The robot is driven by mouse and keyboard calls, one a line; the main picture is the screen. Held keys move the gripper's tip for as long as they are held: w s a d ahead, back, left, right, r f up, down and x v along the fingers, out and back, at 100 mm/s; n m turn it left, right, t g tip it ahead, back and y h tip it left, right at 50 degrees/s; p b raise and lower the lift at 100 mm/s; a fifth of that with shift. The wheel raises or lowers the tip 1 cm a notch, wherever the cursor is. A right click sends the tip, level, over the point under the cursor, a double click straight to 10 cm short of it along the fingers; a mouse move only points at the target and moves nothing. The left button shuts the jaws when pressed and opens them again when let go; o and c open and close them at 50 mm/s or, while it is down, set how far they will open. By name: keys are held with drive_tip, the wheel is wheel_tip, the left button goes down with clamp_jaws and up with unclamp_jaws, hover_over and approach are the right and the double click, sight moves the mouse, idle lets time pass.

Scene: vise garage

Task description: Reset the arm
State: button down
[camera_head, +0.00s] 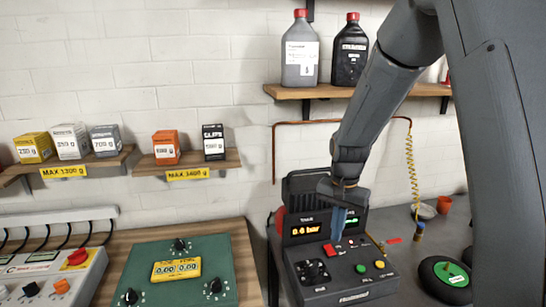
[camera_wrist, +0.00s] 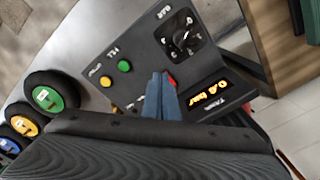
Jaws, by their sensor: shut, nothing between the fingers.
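My gripper (camera_head: 338,228) hangs from my arm in front of a dark control box. Its blue fingers are together with nothing between them, and they also show in the wrist view (camera_wrist: 161,92). The box (camera_head: 345,292) has a lit display (camera_head: 306,230) reading 0.4 bar, a black dial (camera_head: 312,271), a red switch (camera_head: 329,250), and green and yellow buttons (camera_head: 370,267). The fingertips are close to the red switch, which is partly hidden behind them in the wrist view (camera_wrist: 172,82). I cannot tell whether they touch it.
A green panel (camera_head: 140,262) with knobs lies on the wooden bench at left. Shelves above hold small boxes and two bottles (camera_head: 300,55). A round black object with a green top (camera_head: 452,274) stands right of the box, near a coiled yellow hose (camera_head: 412,165).

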drive_tip(key=s+n+t+b, duration=0.1)
drive_tip(key=s+n, duration=0.5)
drive_tip(key=s, duration=1.2)
drive_tip(key=shift+s+f+n+b, duration=0.2)
drive_tip(key=shift+s+n+b, duration=0.1)
drive_tip(key=shift+n+b, duration=0.15)
wheel_tip(320, 180, up, 6)
drive_tip(key=n+t+b, duration=0.2)
drive_tip(key=b, duration=0.1)
hover_over(332, 252)
drive_tip(key=s, duration=0.3)
drive_tip(key=shift+s+d+y, duration=0.2)
drive_tip(key=shift+d+y, duration=0.1)
drive_tip(key=shift+d, duration=0.1)
drive_tip(key=shift+f, duration=0.15)
drive_tip(key=p+x, duration=0.1)
drive_tip(key=x, duration=0.3)
drive_tip(key=p+x, duration=0.1)
drive_tip(key=x, duration=0.3)
drive_tip(key=s+p+x, duration=0.1)
drive_tip(key=x, duration=0.3)
drive_tip(key=shift+f, duration=0.95)
drive_tip(key=shift+f, duration=0.1)
